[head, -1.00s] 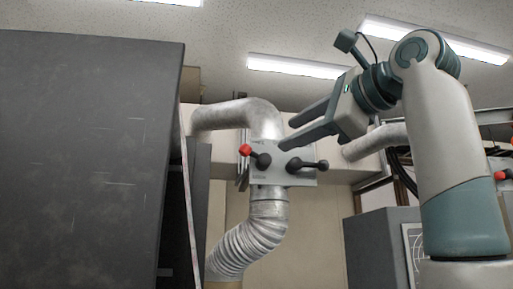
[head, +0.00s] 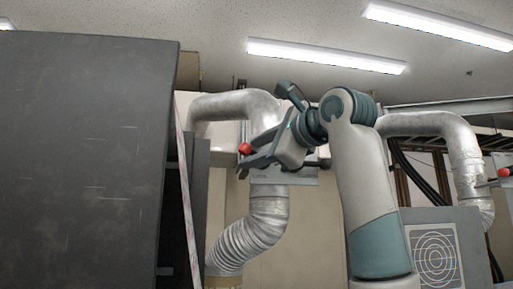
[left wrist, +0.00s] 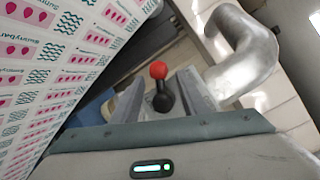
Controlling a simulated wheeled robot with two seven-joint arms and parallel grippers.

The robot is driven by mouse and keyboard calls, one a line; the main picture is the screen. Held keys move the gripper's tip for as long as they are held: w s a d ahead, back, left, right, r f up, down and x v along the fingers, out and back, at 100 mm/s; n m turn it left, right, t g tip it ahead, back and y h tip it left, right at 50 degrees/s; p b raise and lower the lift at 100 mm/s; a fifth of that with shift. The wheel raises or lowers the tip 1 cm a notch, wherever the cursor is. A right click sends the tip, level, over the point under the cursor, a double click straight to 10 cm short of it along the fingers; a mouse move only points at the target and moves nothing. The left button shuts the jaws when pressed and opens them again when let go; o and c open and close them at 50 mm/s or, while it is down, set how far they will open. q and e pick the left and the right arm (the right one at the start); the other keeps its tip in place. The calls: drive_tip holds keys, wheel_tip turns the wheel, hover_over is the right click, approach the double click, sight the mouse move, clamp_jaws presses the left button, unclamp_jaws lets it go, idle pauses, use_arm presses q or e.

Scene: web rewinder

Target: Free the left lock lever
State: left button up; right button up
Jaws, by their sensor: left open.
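A lever with a red knob (head: 245,149) and a dark arm stands on a grey plate (head: 302,178) in front of a silver duct. My left gripper (head: 246,159) reaches it from the right in the head view and covers much of the plate and the lever's arm. In the left wrist view the red knob (left wrist: 158,70) and the black lever base (left wrist: 163,98) lie between the two open fingers (left wrist: 162,78). I cannot tell whether a finger touches the lever. A second lever with a black knob (head: 325,164) is partly hidden behind my gripper. My right gripper is not in view.
A large dark panel (head: 85,150) fills the left side. The silver duct (head: 268,215) bends below the plate. A grey cabinet (head: 470,225) and another red knob (head: 503,172) are at the right. In the left wrist view a printed web (left wrist: 50,75) runs close by on the left.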

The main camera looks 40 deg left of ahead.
use_arm(q)
clamp_jaws()
drive_tip(key=shift+d, duration=0.1)
drive_tip(key=shift+m+b, duration=0.5)
drive_tip(key=m+b, duration=0.1)
drive_tip(key=m+y+b, duration=0.1)
drive_tip(key=m+t+y+b, duration=0.1)
drive_tip(key=m, duration=0.1)
drive_tip(key=shift+w+d+r+b, duration=0.2)
drive_tip(key=shift+w+b, duration=0.05)
drive_tip(key=shift+b, duration=0.1)
drive_tip(key=shift+w+d+r+m+t+b, duration=0.15)
drive_tip(key=shift+m+t+b, duration=0.1)
drive_tip(key=shift+m+b, duration=0.3)
drive_tip(key=shift+r+m+t+b, duration=0.15)
drive_tip(key=shift+m+t+b, duration=0.15)
drive_tip(key=shift+m, duration=0.35)
drive_tip(key=shift+r+y, duration=0.1)
drive_tip(key=shift+y, duration=0.2)
